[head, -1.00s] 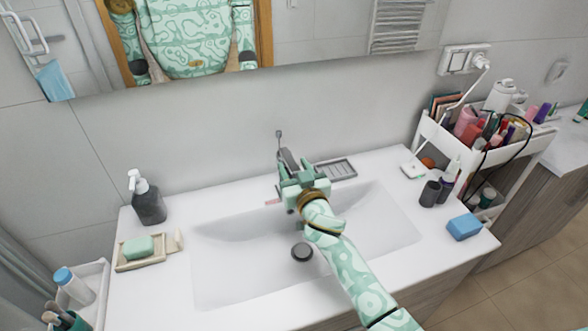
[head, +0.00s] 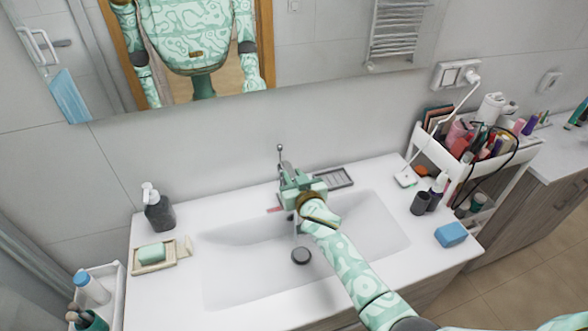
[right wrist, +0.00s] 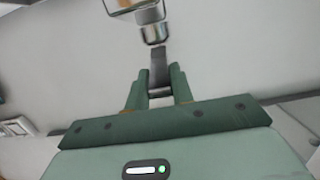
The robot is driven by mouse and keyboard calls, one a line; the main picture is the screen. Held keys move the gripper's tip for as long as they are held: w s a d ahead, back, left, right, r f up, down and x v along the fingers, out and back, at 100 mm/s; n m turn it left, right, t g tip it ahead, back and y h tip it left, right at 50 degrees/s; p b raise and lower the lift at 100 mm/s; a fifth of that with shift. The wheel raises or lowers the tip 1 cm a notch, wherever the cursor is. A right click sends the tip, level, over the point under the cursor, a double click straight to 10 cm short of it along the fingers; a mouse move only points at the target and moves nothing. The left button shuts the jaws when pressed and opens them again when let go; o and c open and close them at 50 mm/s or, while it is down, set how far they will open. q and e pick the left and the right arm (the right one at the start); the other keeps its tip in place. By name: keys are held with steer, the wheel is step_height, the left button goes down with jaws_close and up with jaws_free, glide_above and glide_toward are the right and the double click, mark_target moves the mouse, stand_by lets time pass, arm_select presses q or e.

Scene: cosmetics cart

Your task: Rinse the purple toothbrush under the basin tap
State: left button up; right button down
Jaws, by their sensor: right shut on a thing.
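My right gripper (head: 297,180) reaches over the basin (head: 235,280) to the tap (head: 281,160) at its back rim. In the right wrist view its fingers (right wrist: 160,85) are shut on the dark metal lever of the tap (right wrist: 158,68). The gripper hides most of the tap in the head view. A thin pale streak, perhaps water, shows below the gripper above the dark drain plug (head: 301,256). I cannot make out the purple toothbrush. A small pinkish piece (head: 274,209) shows left of the gripper, too small to identify. My left gripper is out of view.
A soap dispenser (head: 158,208) and a green soap on a dish (head: 151,254) stand left of the basin. A loaded cart (head: 430,150) stands beyond. A grey slotted tray (head: 337,179) lies behind the basin.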

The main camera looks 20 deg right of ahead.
steer(key=c, duration=1.2)
jaws_free()
steer(key=s+r+p, duration=0.2)
steer(key=s, duration=1.4)
steer(key=shift+d+r, duration=0.25)
steer(key=shift+r, duration=0.15)
